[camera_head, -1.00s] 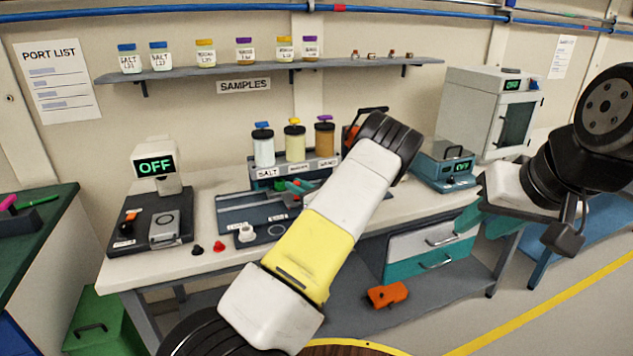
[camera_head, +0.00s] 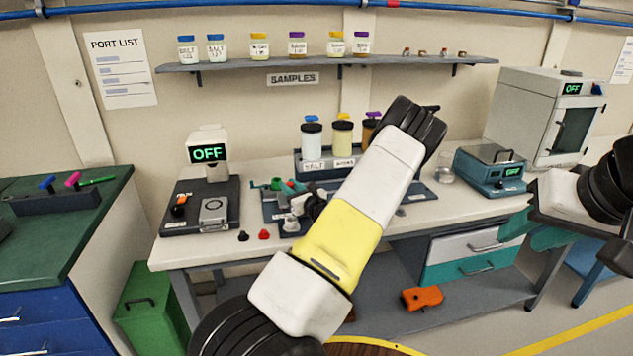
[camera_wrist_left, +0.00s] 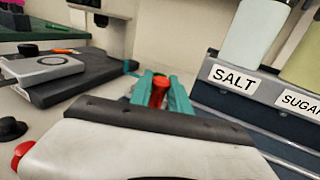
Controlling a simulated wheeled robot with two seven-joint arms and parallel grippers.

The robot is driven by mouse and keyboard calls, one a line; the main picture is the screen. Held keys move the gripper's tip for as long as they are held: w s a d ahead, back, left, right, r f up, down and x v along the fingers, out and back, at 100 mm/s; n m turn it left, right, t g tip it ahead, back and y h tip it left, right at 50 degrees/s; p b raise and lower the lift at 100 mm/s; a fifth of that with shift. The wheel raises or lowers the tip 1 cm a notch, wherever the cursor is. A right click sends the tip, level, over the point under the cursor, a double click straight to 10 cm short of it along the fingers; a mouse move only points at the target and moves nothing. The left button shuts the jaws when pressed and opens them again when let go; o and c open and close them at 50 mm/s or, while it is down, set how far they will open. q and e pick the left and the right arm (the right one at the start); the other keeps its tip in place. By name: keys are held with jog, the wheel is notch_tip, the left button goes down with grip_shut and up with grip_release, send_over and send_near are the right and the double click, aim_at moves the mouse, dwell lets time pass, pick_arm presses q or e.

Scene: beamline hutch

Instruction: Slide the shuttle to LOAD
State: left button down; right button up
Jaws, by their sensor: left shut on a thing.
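A dark slide base (camera_head: 272,207) lies on the bench right of the OFF unit, with a small white cup (camera_head: 291,224) at its front. My left gripper (camera_head: 284,185) is over the left part of this base. Its teal fingers are shut on a red-orange upright piece, which I take for the shuttle's handle; it shows between the fingers in the left wrist view (camera_wrist_left: 159,91). The shuttle's body and the LOAD mark are not clear, as my arm and hand cover much of the base. My right gripper (camera_head: 520,226) hangs at the bench's right front, its jaw gap unclear.
The OFF unit (camera_head: 208,153) stands left of the slide base. Black (camera_head: 243,236) and red (camera_head: 264,235) stoppers lie in front. A jar rack (camera_head: 314,174) stands behind, and a teal device (camera_head: 490,168) to the right. The bench's front left is mostly clear.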

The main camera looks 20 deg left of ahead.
pick_arm(q)
jog(key=shift+s+a, duration=0.15)
jog(key=shift+a, duration=0.1)
jog(key=c, duration=1.4)
grip_release()
jog(key=shift+o, duration=0.2)
jog(key=shift+s+d, duration=0.2)
jog(key=shift+d, duration=0.25)
jog(key=v, duration=0.7)
jog(key=shift+a, duration=0.1)
